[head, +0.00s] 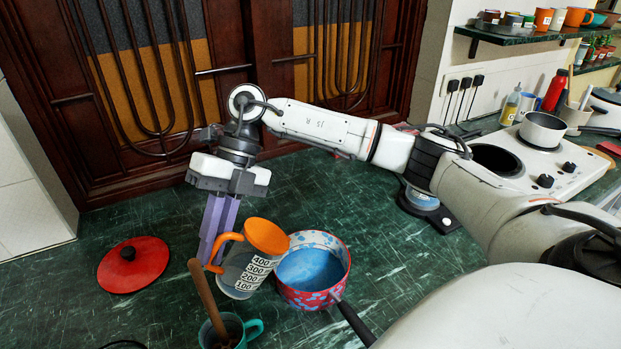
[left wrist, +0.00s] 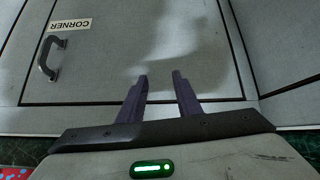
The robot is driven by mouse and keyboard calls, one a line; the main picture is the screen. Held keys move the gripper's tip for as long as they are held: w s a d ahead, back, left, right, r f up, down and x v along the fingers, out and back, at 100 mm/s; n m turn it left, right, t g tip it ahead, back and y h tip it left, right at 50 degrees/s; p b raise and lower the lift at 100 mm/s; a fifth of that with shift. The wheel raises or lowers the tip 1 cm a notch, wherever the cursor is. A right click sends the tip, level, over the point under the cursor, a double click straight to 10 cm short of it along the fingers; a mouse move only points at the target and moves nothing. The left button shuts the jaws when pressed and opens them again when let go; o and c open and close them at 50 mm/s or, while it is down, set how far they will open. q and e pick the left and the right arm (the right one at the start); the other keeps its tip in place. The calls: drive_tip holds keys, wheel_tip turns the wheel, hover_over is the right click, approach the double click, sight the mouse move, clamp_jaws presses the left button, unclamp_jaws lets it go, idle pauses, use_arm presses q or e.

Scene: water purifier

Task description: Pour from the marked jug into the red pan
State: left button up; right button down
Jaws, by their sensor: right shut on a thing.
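The marked jug (head: 250,268) is clear with an orange rim and handle and marks from 100 to 400. It is held tilted to the right, its rim beside and partly over the left edge of the red pan (head: 306,297). The pan has red speckled sides, a dark handle and a blue inside; I cannot tell whether liquid lies in it. No stream shows. My right gripper (head: 211,258) points down, shut on the jug's orange handle. My left gripper (left wrist: 160,77) is open and empty in the left wrist view, facing a grey cabinet door.
A red lid (head: 133,266) lies on the green marble counter at left. A teal mug (head: 238,330) with a wooden stick stands just in front of the jug. A white stove (head: 545,165) with a white pot (head: 541,128) is at right. The counter's back left is clear.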

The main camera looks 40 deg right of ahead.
drive_tip(key=shift+w+a+f+m+g+h+b, duration=0.35)
drive_tip(key=shift+a+f+h, duration=0.6)
drive_tip(key=shift+f, duration=0.65)
drive_tip(key=shift+w+a+f+m+g+h+b, duration=0.1)
drive_tip(key=shift+w+a+f+g+h, duration=0.3)
drive_tip(key=shift+a+f+h, duration=0.9)
drive_tip(key=shift+w+a+f+m+g+h+b, duration=0.35)
drive_tip(key=shift+f+h, duration=0.5)
drive_tip(key=shift+f, duration=1.05)
drive_tip(key=shift+r, duration=0.25)
wheel_tip(320, 180, up, 6)
drive_tip(key=shift+f+p, duration=0.25)
drive_tip(key=shift+p, duration=0.5)
drive_tip(key=shift+r, duration=0.1)
